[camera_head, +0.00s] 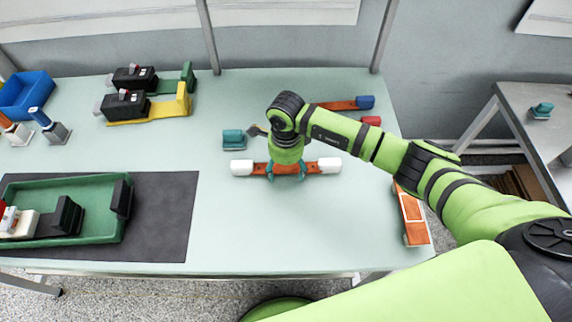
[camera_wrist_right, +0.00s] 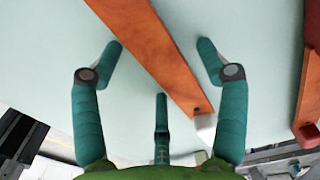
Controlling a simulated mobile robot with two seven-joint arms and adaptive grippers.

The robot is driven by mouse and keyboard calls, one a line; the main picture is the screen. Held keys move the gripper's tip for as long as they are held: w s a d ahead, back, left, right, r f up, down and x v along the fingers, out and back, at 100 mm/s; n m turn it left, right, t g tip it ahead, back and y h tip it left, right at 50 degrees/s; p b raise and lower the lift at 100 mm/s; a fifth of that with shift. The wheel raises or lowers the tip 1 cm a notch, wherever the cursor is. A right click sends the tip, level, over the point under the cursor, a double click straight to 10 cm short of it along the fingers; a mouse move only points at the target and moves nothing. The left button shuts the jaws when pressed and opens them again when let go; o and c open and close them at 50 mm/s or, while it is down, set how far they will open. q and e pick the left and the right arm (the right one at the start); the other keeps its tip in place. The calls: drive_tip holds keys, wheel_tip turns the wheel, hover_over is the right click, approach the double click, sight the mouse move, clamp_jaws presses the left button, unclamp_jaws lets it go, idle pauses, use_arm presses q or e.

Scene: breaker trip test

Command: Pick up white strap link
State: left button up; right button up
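The white strap link, an orange bar with white ends (camera_head: 328,165), lies on the pale green table. My right gripper (camera_head: 287,172) is over its middle, with teal fingers beside the bar; the gripper hides part of the bar. In the right wrist view, the orange bar (camera_wrist_right: 160,62) runs diagonally between the spread fingers, with one white end (camera_wrist_right: 205,128) at lower right. The right gripper (camera_wrist_right: 162,46) is open there, with bare gaps between the side fingertips and the bar. I cannot tell whether a finger touches it. My left gripper is not in view.
A blue-ended strap (camera_head: 364,102) and a red-ended one (camera_head: 371,121) lie behind my right arm. A teal block (camera_head: 234,140) is close to the gripper's left. An orange strap (camera_head: 410,215) lies at the right edge. A green tray (camera_head: 90,236) sits on a dark mat (camera_head: 167,220).

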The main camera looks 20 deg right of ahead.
sight(286, 168)
drive_tip(key=c, duration=1.2)
drive_tip(key=shift+r, duration=0.1)
drive_tip(key=shift+w+r+b, duration=0.1)
drive_tip(key=shift+r+b, duration=0.2)
drive_tip(key=shift+r, duration=0.1)
wheel_tip(286, 168, up, 3)
drive_tip(key=shift+w+f+b, duration=0.1)
drive_tip(key=shift+f+b, duration=0.05)
drive_tip(key=shift+b, duration=0.65)
drive_tip(key=s+d+r+b, duration=0.25)
drive_tip(key=s+r, duration=0.45)
drive_tip(key=s, duration=0.5)
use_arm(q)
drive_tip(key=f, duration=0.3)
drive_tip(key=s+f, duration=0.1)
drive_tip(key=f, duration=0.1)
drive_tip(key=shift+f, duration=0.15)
use_arm(e)
drive_tip(key=w+r+n, duration=0.1)
drive_tip(key=n, duration=0.6)
drive_tip(key=w+d+r+n, duration=0.1)
drive_tip(key=r+n, duration=0.1)
drive_tip(key=n, duration=0.5)
drive_tip(key=w+d+r+n, duration=0.1)
drive_tip(key=n, duration=0.6)
drive_tip(key=shift+r, duration=0.15)
